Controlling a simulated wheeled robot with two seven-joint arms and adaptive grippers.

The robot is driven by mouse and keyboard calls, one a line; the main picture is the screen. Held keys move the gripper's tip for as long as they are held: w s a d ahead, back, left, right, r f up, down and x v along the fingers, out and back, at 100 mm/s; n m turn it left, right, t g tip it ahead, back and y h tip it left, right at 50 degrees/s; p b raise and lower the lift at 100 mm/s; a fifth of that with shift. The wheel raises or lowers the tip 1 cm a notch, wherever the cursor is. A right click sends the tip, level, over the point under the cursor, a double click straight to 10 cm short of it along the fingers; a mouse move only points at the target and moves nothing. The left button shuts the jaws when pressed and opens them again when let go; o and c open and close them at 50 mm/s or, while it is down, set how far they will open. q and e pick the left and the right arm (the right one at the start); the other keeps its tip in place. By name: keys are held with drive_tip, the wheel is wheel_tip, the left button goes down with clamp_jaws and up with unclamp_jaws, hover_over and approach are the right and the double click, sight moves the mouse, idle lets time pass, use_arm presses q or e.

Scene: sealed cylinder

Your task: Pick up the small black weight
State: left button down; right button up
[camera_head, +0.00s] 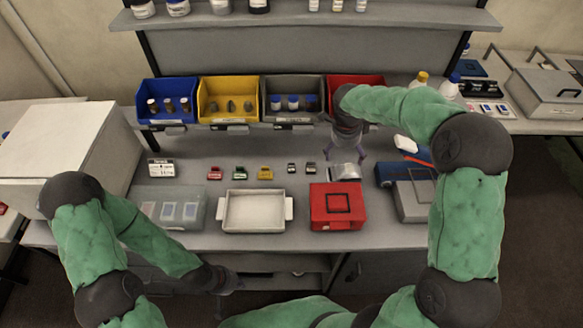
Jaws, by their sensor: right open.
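Two small dark weights stand on the bench in the middle, a left one (291,168) and a right one (311,168). Both look black or dark grey with a light patch, and I cannot tell which is the small black weight. My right gripper (345,156) points down just right of the right dark weight. It is open, with its fingers apart over a silvery object (345,173) on the bench, and appears to hold nothing. My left gripper (226,284) is low in front of the bench, far from the weights. Its fingers are too small and dark to read.
Red (215,173), green (240,173) and yellow (266,173) weights stand left of the dark ones. A white tray (287,212) and a red case (337,205) lie in front. A blue bin (165,118) and other coloured bins line the back under a shelf.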

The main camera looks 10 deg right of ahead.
drive_tip(key=shift+c, duration=0.3)
drive_tip(key=c, duration=0.5)
drive_tip(key=shift+w+a+r+n, duration=0.1)
drive_tip(key=shift+r+n, duration=0.05)
drive_tip(key=shift+n, duration=0.15)
drive_tip(key=shift+c, duration=0.8)
drive_tip(key=w+a+r+n+y+p, duration=0.1)
drive_tip(key=a+n+p, duration=0.15)
drive_tip(key=n, duration=0.35)
drive_tip(key=w+a+r+n+p, duration=0.1)
drive_tip(key=a+n+p, duration=0.1)
drive_tip(key=n+p, duration=0.25)
drive_tip(key=n+y+p, duration=0.2)
drive_tip(key=n+p, duration=0.2)
drive_tip(key=n, duration=1.9)
hover_over(291, 168)
drive_tip(key=s+d, duration=0.1)
wheel_tip(291, 168, down, 4)
drive_tip(key=shift+w+a+f, duration=0.1)
drive_tip(key=shift+w+f, duration=0.05)
drive_tip(key=shift+f, duration=1.6)
drive_tip(key=shift+w+a+f, duration=0.1)
drive_tip(key=shift+a+f, duration=0.05)
drive_tip(key=shift+f, duration=1.6)
drive_tip(key=shift+w+a+f, duration=0.1)
drive_tip(key=shift+w+f, duration=0.05)
drive_tip(key=shift+f, duration=1.6)
